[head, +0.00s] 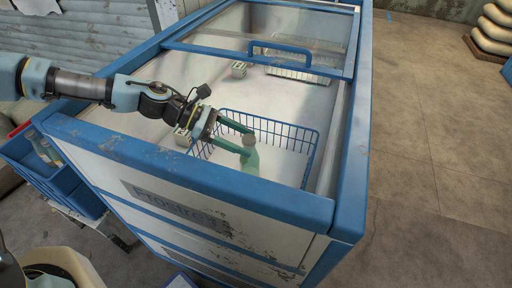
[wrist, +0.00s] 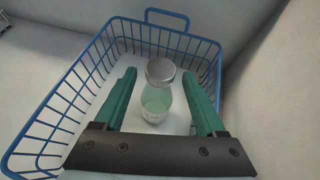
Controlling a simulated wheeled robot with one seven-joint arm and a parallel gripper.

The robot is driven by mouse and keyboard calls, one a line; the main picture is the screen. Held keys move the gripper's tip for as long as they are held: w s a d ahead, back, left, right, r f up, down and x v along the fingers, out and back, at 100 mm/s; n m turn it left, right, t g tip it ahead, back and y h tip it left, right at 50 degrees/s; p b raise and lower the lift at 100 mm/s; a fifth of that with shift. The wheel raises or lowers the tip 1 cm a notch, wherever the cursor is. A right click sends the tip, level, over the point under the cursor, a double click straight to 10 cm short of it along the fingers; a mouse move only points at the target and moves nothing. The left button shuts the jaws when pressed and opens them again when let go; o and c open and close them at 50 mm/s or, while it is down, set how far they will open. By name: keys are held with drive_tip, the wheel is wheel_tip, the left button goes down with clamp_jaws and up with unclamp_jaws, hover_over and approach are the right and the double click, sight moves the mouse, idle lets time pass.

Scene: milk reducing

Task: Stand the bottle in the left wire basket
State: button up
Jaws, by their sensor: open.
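The bottle (wrist: 157,103), pale green and clear with a grey cap, is inside the near blue wire basket (wrist: 203,44) in the wrist view. It looks upright, with its base low in the basket. My gripper (wrist: 159,73) is open, with one green finger on each side of the bottle and gaps showing between. In the head view my gripper (head: 246,141) reaches down into the basket (head: 314,150), its fingers around the bottle (head: 251,163). The fingers partly hide the bottle there.
The basket hangs in a blue-framed chest freezer (head: 190,170). Another basket (head: 300,75) lies farther back under the glass lid (head: 300,45). Small pale boxes (head: 239,69) sit inside the freezer. A blue crate (head: 75,190) with bottles stands at the left.

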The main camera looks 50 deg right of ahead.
drive_tip(key=v, duration=0.7)
drive_tip(key=shift+b, duration=0.4)
